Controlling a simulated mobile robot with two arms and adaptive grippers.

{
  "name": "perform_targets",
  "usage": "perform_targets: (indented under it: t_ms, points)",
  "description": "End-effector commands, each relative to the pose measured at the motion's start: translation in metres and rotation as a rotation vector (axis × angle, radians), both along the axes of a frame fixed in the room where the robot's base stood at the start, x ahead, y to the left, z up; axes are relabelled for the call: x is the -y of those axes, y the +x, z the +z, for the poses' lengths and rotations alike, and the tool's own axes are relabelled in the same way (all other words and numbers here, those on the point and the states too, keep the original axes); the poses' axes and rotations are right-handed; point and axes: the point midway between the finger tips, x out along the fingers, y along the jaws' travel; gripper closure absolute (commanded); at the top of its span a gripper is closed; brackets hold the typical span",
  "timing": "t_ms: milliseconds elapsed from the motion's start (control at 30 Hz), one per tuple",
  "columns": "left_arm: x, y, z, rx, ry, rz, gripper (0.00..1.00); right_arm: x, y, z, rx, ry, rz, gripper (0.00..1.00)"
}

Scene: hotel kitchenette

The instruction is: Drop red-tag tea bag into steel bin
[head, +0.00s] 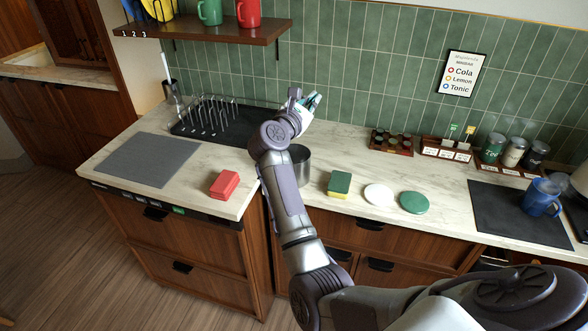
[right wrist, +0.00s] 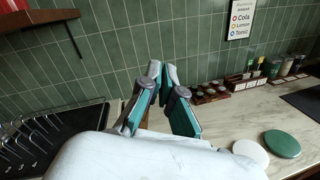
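My right gripper (head: 313,101) is above the counter, over the back of the steel bin (head: 301,166). It also shows in the right wrist view (right wrist: 163,70), with its two teal-padded fingertips close together. I cannot tell whether they meet or pinch something thin. The steel bin is a small round metal container, partly hidden by my right arm. I cannot make out a red-tag tea bag in either view. A small stand (head: 446,148) at the back right holds a green and a yellow tag. My left gripper is not in view.
A black drying rack (head: 215,125) stands left of the bin. A red block (head: 225,184), a green-yellow sponge (head: 339,184), a white disc (head: 379,195) and a green disc (head: 414,202) lie along the front. A blue mug (head: 541,198) stands on a dark mat (head: 490,205).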

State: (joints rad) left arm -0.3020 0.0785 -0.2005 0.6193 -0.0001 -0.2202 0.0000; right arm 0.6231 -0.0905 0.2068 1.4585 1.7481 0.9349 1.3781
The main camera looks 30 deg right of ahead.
Motion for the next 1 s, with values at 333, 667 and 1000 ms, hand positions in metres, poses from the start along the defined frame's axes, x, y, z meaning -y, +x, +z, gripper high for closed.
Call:
perform_targets:
  t_ms: [333, 667, 1000]
  points:
    - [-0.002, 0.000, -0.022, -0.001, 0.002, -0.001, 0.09, 0.000, 0.000, -0.043, -0.001, -0.002, 0.002, 1.00]
    - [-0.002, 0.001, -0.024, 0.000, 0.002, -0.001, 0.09, 0.000, 0.000, -0.051, 0.000, 0.000, 0.003, 1.00]
    - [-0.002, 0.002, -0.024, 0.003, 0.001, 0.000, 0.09, 0.000, 0.000, -0.050, 0.000, 0.000, 0.003, 0.65]
